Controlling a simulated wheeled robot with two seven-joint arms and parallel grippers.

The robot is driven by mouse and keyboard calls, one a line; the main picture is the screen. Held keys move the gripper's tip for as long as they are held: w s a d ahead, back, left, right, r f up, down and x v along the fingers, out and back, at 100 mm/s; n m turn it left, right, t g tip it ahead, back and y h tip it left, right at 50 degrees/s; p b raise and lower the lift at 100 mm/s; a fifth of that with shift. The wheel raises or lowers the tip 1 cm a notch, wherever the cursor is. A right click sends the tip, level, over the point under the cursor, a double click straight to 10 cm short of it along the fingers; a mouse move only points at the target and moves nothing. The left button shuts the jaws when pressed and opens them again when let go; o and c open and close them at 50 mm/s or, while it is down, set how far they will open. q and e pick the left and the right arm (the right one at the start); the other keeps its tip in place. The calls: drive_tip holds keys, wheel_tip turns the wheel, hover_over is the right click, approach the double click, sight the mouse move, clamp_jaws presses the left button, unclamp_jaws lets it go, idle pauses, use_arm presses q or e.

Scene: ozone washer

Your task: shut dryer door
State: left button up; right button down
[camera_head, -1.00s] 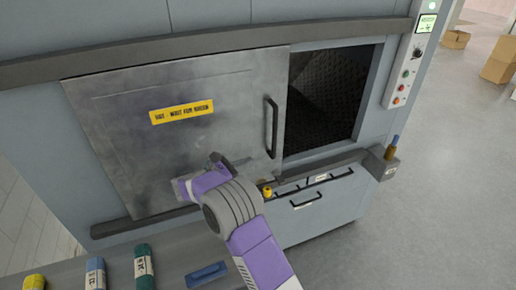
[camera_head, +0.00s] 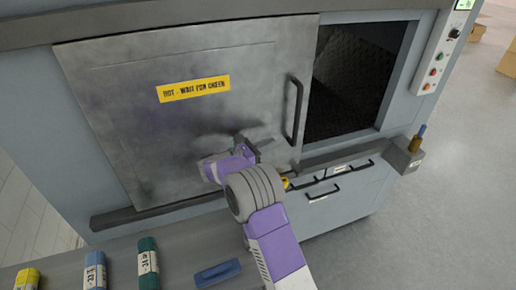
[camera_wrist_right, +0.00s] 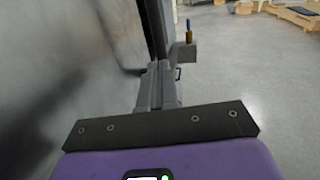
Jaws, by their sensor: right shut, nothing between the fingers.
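The dryer door (camera_head: 130,110) is a grey sliding panel with a yellow warning label (camera_head: 194,89). It covers the left of the dark dryer opening (camera_head: 350,75), and the right part stays uncovered. A dark vertical handle (camera_head: 293,110) stands near the door's right edge. My right gripper (camera_head: 254,146) is shut and empty, in front of the door's lower right part, left of the handle. I cannot tell whether it touches the panel. In the right wrist view, its fingers (camera_wrist_right: 160,85) point along the door face, with the handle (camera_wrist_right: 153,30) just ahead. My left gripper is out of view.
A control panel (camera_head: 442,55) is right of the opening. A small grey box (camera_head: 403,155) with upright items juts out at the lower right. Rolled cloths (camera_head: 148,262) and a blue object (camera_head: 217,272) lie at the front left. Open floor (camera_head: 460,200) is on the right.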

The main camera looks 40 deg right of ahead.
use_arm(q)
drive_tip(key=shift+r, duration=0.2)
use_arm(e)
drive_tip(key=d, duration=0.7)
drive_tip(key=shift+s+d, duration=0.2)
drive_tip(key=shift+s, duration=0.05)
